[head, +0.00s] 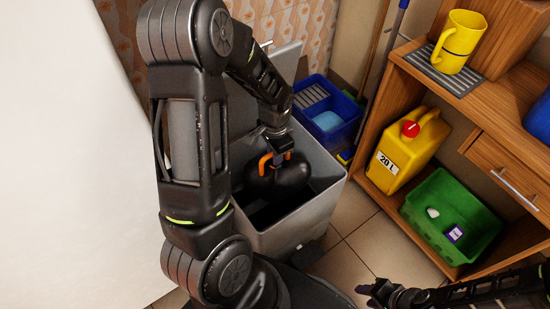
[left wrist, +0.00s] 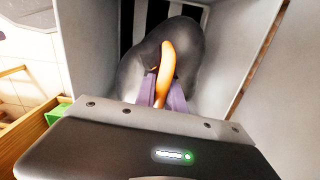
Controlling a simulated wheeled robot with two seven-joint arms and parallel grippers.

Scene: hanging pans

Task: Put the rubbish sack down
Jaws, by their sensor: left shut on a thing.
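The rubbish sack (head: 283,180) is black and rounded with an orange tie. It is inside the grey bin (head: 318,205), below the rim. My left gripper (head: 275,152) reaches down into the bin from above and is shut on the orange tie at the top of the sack. In the left wrist view the purple fingers (left wrist: 162,92) close on the orange tie, with the dark sack (left wrist: 190,50) beyond them. I cannot tell whether the sack touches the bin's floor. My right gripper (head: 372,290) is at the bottom edge of the head view, away from the bin; its fingers are unclear.
A blue bucket (head: 345,128) stands behind the bin. A wooden shelf unit (head: 400,75) at right holds a yellow jug (head: 459,40), a yellow canister (head: 408,155) and a green crate (head: 425,235). Tiled floor (head: 375,245) is clear between bin and shelf.

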